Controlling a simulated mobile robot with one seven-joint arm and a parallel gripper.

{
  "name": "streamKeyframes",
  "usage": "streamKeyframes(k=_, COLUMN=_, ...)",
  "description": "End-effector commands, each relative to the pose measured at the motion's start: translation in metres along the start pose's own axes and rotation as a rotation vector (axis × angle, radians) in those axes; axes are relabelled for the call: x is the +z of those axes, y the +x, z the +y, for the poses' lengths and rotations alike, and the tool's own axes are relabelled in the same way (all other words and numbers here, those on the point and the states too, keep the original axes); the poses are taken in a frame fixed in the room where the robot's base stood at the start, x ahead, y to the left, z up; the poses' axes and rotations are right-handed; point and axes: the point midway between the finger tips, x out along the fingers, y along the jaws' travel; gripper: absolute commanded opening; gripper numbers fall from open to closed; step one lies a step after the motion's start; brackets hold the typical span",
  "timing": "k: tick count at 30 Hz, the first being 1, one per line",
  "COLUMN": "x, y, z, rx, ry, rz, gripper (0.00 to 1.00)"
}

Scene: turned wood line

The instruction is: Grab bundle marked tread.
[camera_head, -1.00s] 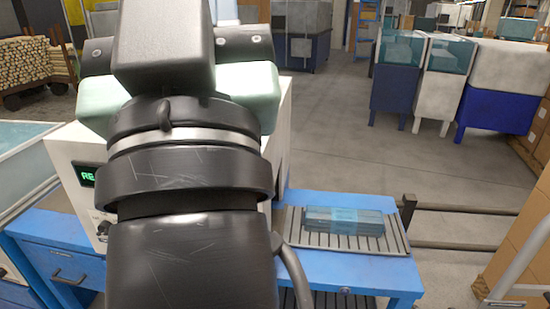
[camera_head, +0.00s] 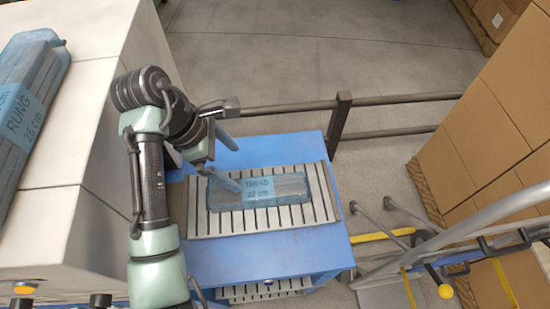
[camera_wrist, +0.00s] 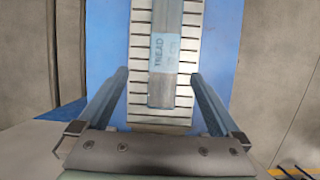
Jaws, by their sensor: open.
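The tread bundle (camera_head: 287,188) is a stack of grey pieces in bluish wrap, with a pale blue label reading TREAD 22 cm. It lies flat on a slatted grey rack (camera_head: 228,222) on a blue table (camera_head: 283,150). My gripper (camera_head: 231,160) is open and empty above the bundle's left end. In the wrist view, the bundle (camera_wrist: 176,90) runs away from me, label in sight, and its near end lies between my two spread fingers (camera_wrist: 158,76). The fingers do not visibly touch it.
A second wrapped bundle, labelled RUNG 26 cm (camera_head: 22,95), lies on the white machine top (camera_head: 95,150) at left. A dark rail (camera_head: 400,100) runs behind the table. A metal-framed trolley (camera_head: 470,225) and cardboard boxes (camera_head: 490,140) stand at right.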

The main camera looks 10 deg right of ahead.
Motion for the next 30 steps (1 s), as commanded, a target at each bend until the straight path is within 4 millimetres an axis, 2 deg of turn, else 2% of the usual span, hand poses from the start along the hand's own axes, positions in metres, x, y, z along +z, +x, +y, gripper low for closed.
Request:
streamKeyframes(k=5, x=-0.004, y=0.018, z=-0.009, rx=-0.042, ry=-0.043, rz=-0.007, gripper=1.00)
streamKeyframes(k=12, x=-0.003, y=0.062, z=-0.009, rx=-0.038, ry=-0.039, rz=-0.005, gripper=1.00)
streamKeyframes(k=20, x=-0.003, y=0.083, z=-0.009, rx=-0.035, ry=-0.038, rz=-0.004, gripper=1.00)
streamKeyframes(k=30, x=-0.005, y=0.128, z=-0.008, rx=-0.034, ry=-0.036, rz=-0.004, gripper=1.00)
